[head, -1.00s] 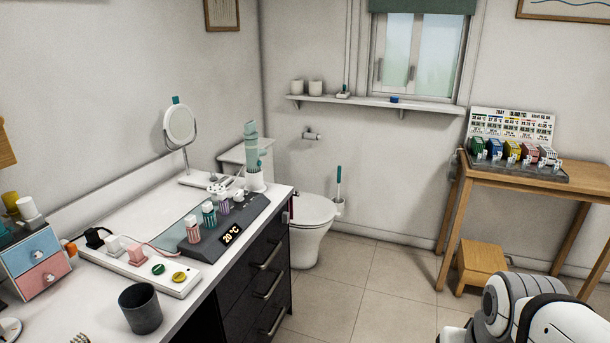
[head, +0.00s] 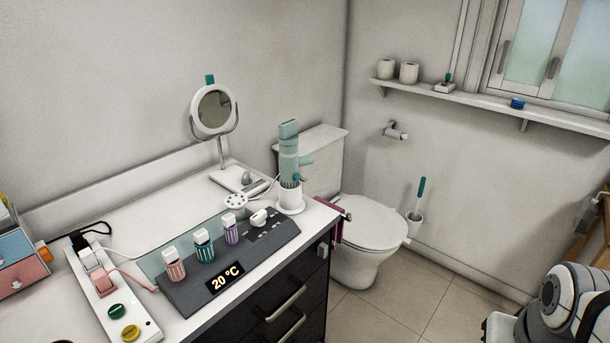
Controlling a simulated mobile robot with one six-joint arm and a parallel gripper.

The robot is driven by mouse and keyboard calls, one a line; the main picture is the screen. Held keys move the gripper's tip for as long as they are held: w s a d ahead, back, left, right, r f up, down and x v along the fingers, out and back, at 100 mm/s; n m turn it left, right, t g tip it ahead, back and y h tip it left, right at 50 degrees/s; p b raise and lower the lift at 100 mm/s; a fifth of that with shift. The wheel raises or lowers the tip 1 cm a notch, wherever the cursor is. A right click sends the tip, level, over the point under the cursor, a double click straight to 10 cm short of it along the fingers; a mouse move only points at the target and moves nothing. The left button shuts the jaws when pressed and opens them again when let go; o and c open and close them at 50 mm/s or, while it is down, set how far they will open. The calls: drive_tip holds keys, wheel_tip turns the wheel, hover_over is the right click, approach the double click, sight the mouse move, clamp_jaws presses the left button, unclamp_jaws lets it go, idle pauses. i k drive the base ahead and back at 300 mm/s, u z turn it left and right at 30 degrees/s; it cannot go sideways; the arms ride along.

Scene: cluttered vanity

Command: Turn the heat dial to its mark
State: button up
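A dark grey console (head: 210,285) lies along the front of the white vanity top in the head view. Its lit display (head: 225,278) reads 20 °C. A white knob (head: 259,217), which looks like the heat dial, sits at the console's far right end. Small light marks show on the panel beside it, too small to read. Three capped bottles, pink (head: 173,264), teal (head: 204,245) and purple (head: 231,229), stand in a row along the console. Part of my white and black arm shows at the lower right, well away from the console. My gripper is not in view.
A teal dryer-like device (head: 289,155) stands upright in a white holder (head: 290,198) just behind the knob. A round mirror (head: 214,110) stands further back. A white power strip (head: 105,295) lies at the left. Dark drawers (head: 290,305) face open tiled floor (head: 385,310).

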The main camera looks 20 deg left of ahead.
sight(258, 219)
drive_tip(key=u, duration=0.65)
drive_tip(key=i, duration=0.9)
drive_tip(key=u, duration=0.6)
drive_tip(key=k, duration=0.9)
drive_tip(key=u, duration=0.15)
drive_tip(key=i, duration=0.9)
drive_tip(key=z, duration=0.1)
